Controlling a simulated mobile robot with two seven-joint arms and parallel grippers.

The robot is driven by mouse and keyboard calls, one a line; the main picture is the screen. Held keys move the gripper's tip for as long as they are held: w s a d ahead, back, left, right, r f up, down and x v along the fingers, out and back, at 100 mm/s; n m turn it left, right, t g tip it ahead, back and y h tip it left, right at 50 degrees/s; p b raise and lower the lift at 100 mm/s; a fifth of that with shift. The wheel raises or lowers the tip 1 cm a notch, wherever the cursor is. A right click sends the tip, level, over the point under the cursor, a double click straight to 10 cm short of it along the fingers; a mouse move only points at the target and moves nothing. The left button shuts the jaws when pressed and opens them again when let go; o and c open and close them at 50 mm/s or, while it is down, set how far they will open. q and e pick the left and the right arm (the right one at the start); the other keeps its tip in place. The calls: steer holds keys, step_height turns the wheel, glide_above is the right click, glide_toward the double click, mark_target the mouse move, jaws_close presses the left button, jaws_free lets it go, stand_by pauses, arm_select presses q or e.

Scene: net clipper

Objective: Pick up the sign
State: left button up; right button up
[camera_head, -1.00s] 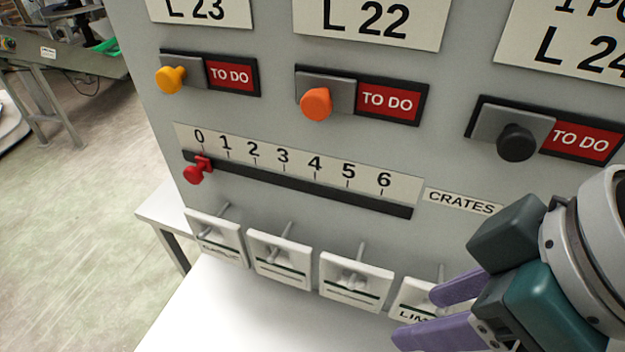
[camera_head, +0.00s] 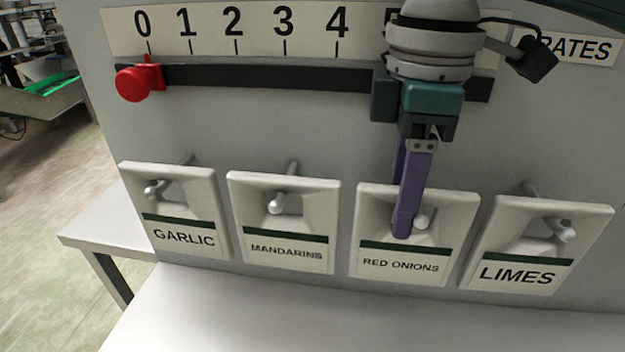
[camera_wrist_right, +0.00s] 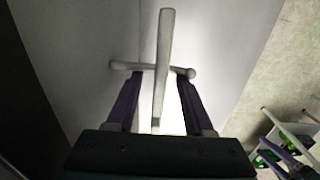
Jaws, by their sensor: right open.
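Several white signs hang on pegs on the grey panel in the head view: garlic (camera_head: 184,240), mandarins (camera_head: 287,250), red onions (camera_head: 400,264) and limes (camera_head: 519,273). My right gripper (camera_head: 402,207) points down at the red onions sign. One purple finger is in front of its plate; the other goes behind its top edge, its tip hidden. In the right wrist view, the sign (camera_wrist_right: 164,40) is seen edge-on, with the peg crossing it. My right gripper (camera_wrist_right: 157,78) is open, one finger on each side of the plate. My left gripper is out of view.
Above the signs, a numbered scale (camera_head: 262,30) has a dark rail (camera_head: 270,78) with a red slider knob (camera_head: 135,83) near 0. A white table surface (camera_head: 240,315) lies below the signs. Open floor (camera_head: 50,200) shows at the left.

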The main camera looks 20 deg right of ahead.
glide_above(383, 278)
steer(key=f, duration=0.6)
steer(key=shift+w+d+f, duration=0.2)
steer(key=shift+w+f, duration=0.05)
jaws_close()
